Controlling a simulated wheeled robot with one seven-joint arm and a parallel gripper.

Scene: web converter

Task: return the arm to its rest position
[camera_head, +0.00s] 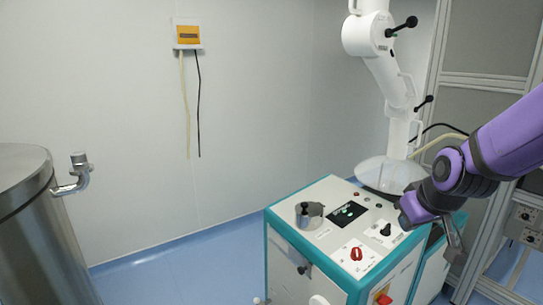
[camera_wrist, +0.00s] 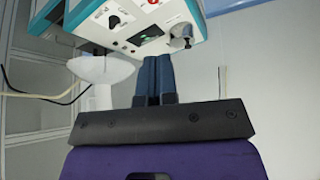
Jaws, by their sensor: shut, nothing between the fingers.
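My purple and black arm (camera_head: 500,140) reaches in from the right edge in the head view, bent at a dark joint above the right side of a white and teal machine. In the wrist view my gripper (camera_wrist: 155,62) has its two blue-grey fingers side by side and shut, with nothing between them. The fingers point toward the machine's control panel (camera_wrist: 135,30), which appears upside down there. I cannot tell the exact gap between the fingertips and the panel.
The machine (camera_head: 318,245) has knobs, a red switch (camera_head: 356,254) and a metal cylinder (camera_head: 309,214) on top. A steel tank (camera_head: 35,230) is at left. Blue floor (camera_head: 180,270) between is clear.

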